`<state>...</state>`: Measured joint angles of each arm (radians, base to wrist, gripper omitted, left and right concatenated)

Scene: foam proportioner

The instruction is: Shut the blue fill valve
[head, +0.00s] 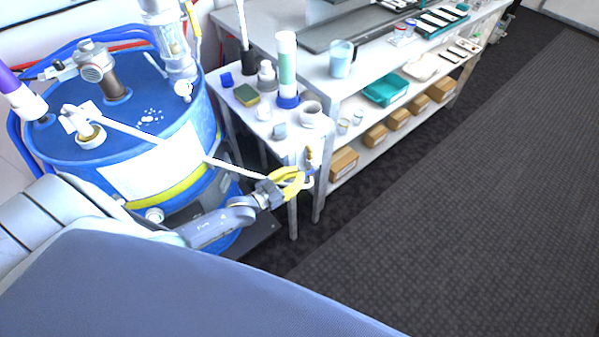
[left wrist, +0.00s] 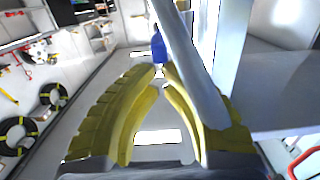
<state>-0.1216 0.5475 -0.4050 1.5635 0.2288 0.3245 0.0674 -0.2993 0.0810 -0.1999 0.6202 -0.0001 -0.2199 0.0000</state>
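A small blue part (head: 309,172), apparently the blue fill valve, is at the end of a white tube in front of the small side table, with a brass-coloured piece above it. It also shows in the left wrist view (left wrist: 158,46), just beyond the fingertips. My left gripper (head: 302,175) has yellow fingers beside the valve. In the left wrist view its fingertips (left wrist: 162,70) nearly meet, with only a slim gap and nothing clearly held. Whether they touch the valve cannot be told. The white tube (left wrist: 190,65) crosses in front of the right finger. My right gripper is out of view.
The white tube (head: 180,140) runs from the blue drum (head: 150,105) to the valve. The side table (head: 245,112) holds bottles, a sponge and a jar. A long workbench with a shelf of boxes (head: 343,163) stands behind. The dark floor (head: 450,200) at right is clear.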

